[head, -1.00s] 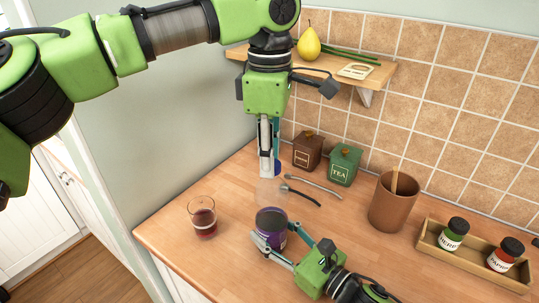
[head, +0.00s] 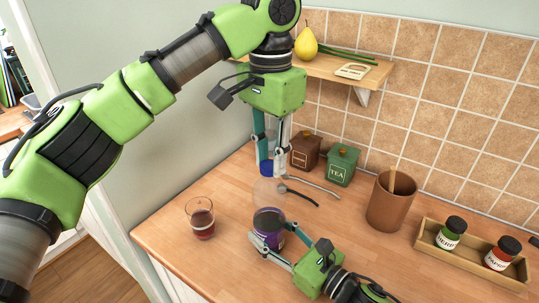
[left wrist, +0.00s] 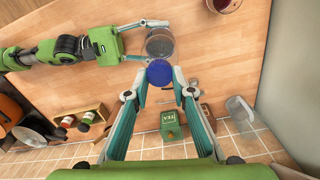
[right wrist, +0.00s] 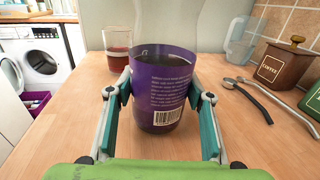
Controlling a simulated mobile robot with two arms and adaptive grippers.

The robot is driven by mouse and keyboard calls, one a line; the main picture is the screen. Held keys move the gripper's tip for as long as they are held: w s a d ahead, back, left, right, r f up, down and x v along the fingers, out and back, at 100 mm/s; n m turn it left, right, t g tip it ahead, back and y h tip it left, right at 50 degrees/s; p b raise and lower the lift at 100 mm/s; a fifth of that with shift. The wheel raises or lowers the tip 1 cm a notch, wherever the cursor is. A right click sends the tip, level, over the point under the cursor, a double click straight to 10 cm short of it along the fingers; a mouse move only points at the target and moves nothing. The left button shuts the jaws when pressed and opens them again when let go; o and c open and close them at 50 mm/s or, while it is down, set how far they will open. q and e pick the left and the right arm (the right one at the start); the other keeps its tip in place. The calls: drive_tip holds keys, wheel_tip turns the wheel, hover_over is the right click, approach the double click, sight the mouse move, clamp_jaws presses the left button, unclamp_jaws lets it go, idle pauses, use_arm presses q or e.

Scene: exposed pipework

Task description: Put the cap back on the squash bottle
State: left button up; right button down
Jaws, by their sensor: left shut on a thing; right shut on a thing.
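The squash bottle (head: 269,238) stands on the counter, with a purple label below and a clear upper part. My right gripper (head: 271,248) is shut around its lower part. The right wrist view shows the label (right wrist: 160,92) between the two fingers (right wrist: 160,100). The blue cap (head: 266,168) is held between the fingertips of my left gripper (head: 267,165), at the top of the bottle. In the left wrist view the cap (left wrist: 159,73) overlaps the near edge of the bottle (left wrist: 160,42). I cannot tell whether the cap touches the neck.
A glass of red drink (head: 202,222) stands left of the bottle. Brown (head: 305,152) and green TEA (head: 342,165) canisters, a brown crock (head: 391,203) and a spice tray (head: 470,261) stand towards the tiled wall. The front counter is clear.

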use_arm(q)
drive_tip(key=m, duration=0.6)
drive_tip(key=shift+s+m, duration=0.1)
drive_tip(key=shift+m, duration=0.2)
drive_tip(key=m, duration=0.6)
drive_tip(key=shift+s, duration=0.1)
drive_tip(key=m, duration=0.6)
drive_tip(key=shift+s, duration=0.1)
drive_tip(key=m, duration=0.4)
drive_tip(key=shift+a, duration=0.1)
drive_tip(key=m, duration=0.3)
drive_tip(key=shift+m, duration=0.4)
drive_tip(key=o, duration=0.7)
drive_tip(key=shift+o, duration=0.2)
drive_tip(key=shift+s, duration=0.1)
wheel_tip(320, 180, up, 12)
